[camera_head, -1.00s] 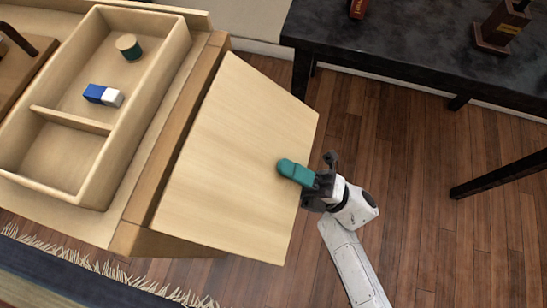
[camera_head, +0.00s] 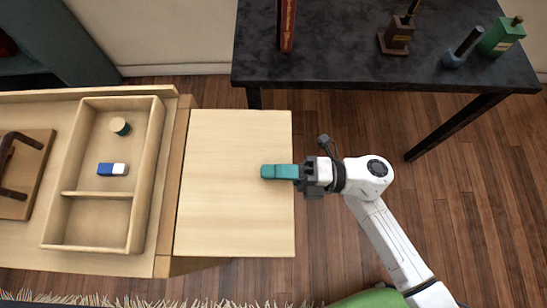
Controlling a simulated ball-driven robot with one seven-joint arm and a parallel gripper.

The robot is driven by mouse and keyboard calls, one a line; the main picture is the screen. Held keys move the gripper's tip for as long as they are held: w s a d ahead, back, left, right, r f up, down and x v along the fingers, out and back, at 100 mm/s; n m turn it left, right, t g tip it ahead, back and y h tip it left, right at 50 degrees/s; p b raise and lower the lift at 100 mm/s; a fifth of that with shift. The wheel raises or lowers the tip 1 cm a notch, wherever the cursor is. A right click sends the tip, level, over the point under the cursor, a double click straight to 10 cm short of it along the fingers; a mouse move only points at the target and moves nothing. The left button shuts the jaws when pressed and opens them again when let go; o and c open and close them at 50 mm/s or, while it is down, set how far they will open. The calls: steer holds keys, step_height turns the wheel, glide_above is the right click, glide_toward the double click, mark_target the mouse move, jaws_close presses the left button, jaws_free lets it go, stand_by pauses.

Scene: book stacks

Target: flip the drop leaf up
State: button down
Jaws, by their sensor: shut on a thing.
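The drop leaf (camera_head: 228,215) is a pale wooden panel on the right side of the wooden table (camera_head: 75,264). It looks raised, about level with the tabletop, though the exact angle is hard to tell from above. My gripper (camera_head: 284,172) comes from the right and is shut on the leaf's free right edge, with a teal finger lying over the top face. The other finger is hidden under the leaf.
A black table (camera_head: 345,50) with bottles stands behind. Bare wood floor (camera_head: 470,200) lies to the right.

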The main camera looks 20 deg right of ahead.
steer(key=shift+r+p, duration=0.3)
steer(key=shift+r, duration=0.35)
steer(key=shift+a, duration=0.1)
steer(key=c, duration=1.1)
jaws_free()
steer(key=shift+f, duration=0.1)
steer(key=shift+s+d+f, duration=0.1)
steer(key=shift+d, duration=0.2)
steer(key=b+v, duration=0.1)
steer(key=v, duration=0.9)
steer(key=shift+d, duration=0.1)
